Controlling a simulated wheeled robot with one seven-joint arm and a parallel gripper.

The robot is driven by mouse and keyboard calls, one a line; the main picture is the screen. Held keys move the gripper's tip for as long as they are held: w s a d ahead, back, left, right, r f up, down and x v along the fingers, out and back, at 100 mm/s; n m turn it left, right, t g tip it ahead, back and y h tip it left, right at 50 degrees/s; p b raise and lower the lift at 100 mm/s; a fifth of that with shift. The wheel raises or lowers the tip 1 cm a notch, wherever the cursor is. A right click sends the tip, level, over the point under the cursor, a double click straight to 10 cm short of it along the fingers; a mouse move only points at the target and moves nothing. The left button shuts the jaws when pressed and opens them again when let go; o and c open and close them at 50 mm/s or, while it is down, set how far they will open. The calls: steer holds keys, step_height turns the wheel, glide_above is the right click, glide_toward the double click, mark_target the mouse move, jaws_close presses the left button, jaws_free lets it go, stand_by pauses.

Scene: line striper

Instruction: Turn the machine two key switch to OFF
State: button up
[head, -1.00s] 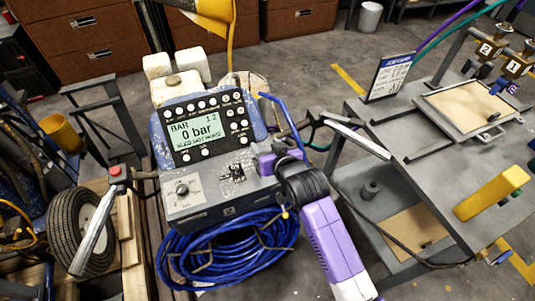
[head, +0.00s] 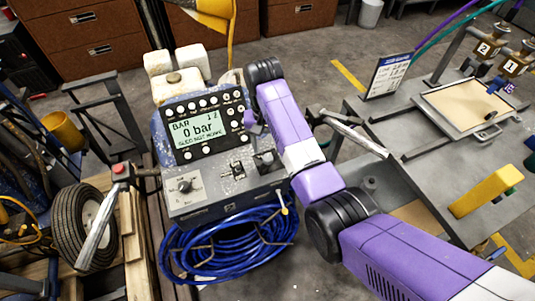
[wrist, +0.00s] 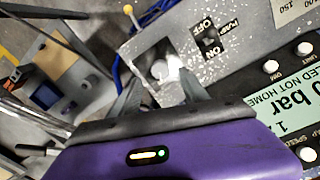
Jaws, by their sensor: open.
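The grey control panel (head: 212,197) of the machine sits below its display (head: 196,130). In the wrist view, a pale square plate with a round metal switch (wrist: 160,68) lies between my fingertips; it looks like the key switch. I cannot read its position or see clear contact. My gripper (wrist: 160,84) is open, one finger on each side of it. In the head view my gripper (head: 264,160) is over the panel's right part, partly hidden by my arm.
A dial (head: 184,186) is at the panel's left. A yellow-tipped lever (head: 284,211) stands at its front right, above a blue hose coil (head: 225,250). A handlebar (head: 98,232) is at left. A grey bench (head: 415,150) with a yellow block (head: 487,190) stands at right.

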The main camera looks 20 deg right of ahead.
mark_target(268, 157)
steer(key=shift+f, duration=2.6)
jaws_close()
